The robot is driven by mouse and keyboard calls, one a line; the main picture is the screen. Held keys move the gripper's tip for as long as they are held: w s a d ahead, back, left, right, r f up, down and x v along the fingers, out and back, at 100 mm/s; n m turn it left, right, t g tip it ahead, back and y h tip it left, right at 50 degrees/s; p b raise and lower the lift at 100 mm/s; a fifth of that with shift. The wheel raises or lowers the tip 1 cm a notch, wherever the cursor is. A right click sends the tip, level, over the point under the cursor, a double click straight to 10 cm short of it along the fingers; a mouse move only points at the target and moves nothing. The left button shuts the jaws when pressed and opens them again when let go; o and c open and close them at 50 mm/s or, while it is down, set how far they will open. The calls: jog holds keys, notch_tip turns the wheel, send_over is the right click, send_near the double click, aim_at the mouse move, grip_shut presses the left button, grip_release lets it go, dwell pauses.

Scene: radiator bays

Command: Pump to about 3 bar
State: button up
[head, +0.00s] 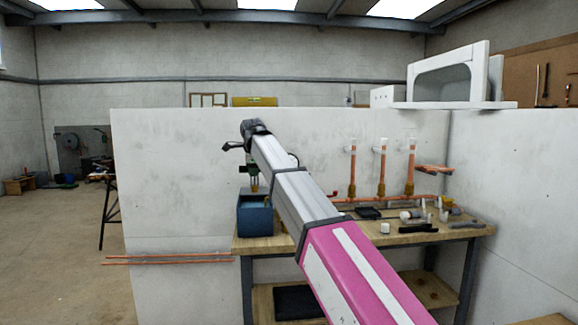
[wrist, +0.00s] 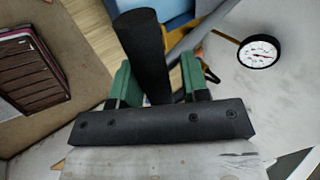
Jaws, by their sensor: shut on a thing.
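A blue box-shaped test pump (head: 256,221) stands at the left end of the workbench in the head view. Part of its blue body shows at the top of the wrist view (wrist: 182,8). My gripper (wrist: 155,80) has its green fingers on either side of the black round pump handle (wrist: 142,38) and is shut on it. A round gauge (wrist: 259,51) with a white dial and red needle is at the right in the wrist view. Its numbers are too small to read. In the head view my arm hides most of the gripper and handle.
The wooden workbench (head: 460,232) stands against a pale partition (head: 180,180). Upright copper pipes (head: 381,172) rise behind it, with loose fittings and tools at its right end. Copper lengths (head: 170,258) stick out left of the bench. The floor (head: 60,250) at left is mostly clear.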

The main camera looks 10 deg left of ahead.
jog(key=shift+w+a+r, duration=0.2)
jog(key=shift+w+r, duration=0.35)
jog(key=shift+r, duration=0.3)
jog(key=shift+r+g, duration=0.2)
jog(key=shift+g, duration=0.1)
jog(key=o, duration=0.6)
jog(key=shift+o, duration=0.2)
jog(key=shift+s+d+r, duration=0.1)
jog(key=shift+s, duration=0.05)
jog(key=v, duration=0.6)
jog(key=shift+s+r, duration=0.25)
jog(key=shift+r, duration=0.1)
